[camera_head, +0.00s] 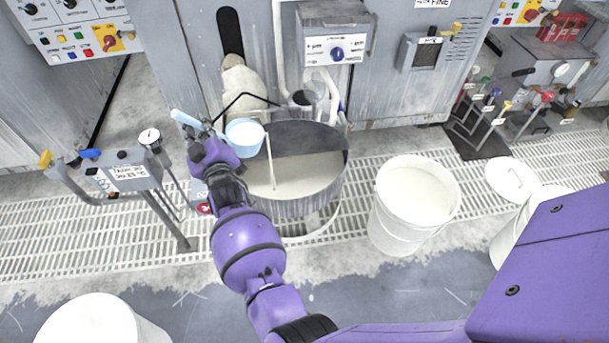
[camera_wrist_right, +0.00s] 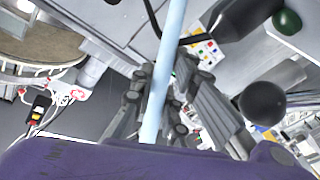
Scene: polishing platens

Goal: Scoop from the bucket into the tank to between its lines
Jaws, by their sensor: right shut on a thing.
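My right gripper (camera_head: 207,138) is shut on the handle of a light blue scoop (camera_head: 245,137). In the right wrist view the blue handle (camera_wrist_right: 165,70) runs between the fingers. The scoop's cup is over the left rim of the round grey tank (camera_head: 320,207). A thin pale strand, like a stream, runs from the cup's right edge down to the pale liquid in the tank. A dark inner wall shows above that liquid; I cannot make out the lines. The white bucket (camera_head: 392,232), filled with pale liquid, stands right of the tank. My left gripper is out of view.
A gauge stand (camera_head: 125,176) is left of my right gripper. A bent black rod (camera_head: 240,97) and hoses (camera_head: 330,88) are behind the scoop. Other white buckets stand at the lower left (camera_head: 100,322) and right, near a white lid (camera_head: 511,180). Grating covers the floor between.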

